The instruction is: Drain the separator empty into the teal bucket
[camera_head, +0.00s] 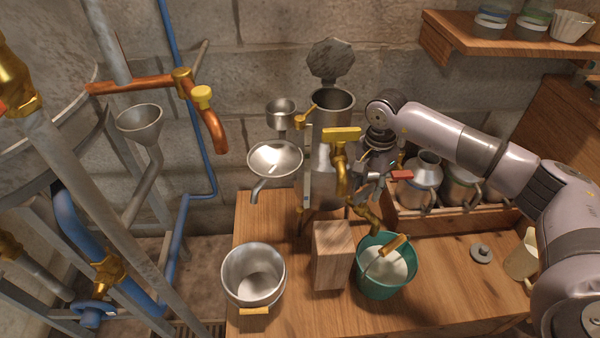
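The separator (325,178) is a tall metal vessel at the back of the wooden bench, with a hinged lid standing open and brass taps on its front. A lower brass spout (364,216) points down over the teal bucket (375,288). The bucket stands on the bench with pale, whitish contents and a wooden-gripped handle across its top. My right gripper (372,186) is at the separator's right side, close to a red-ended lever (401,175). Its fingers are dark and partly hidden among the fittings, so I cannot tell whether they touch or grip the lever. My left gripper is out of view.
A wooden block (333,262) stands left of the bucket, and a metal pail (238,270) stands farther left. A crate (435,222) with metal jugs is behind right. A small lid (481,254) and a cream jug (523,260) lie right. Pipes and frame bars crowd the left.

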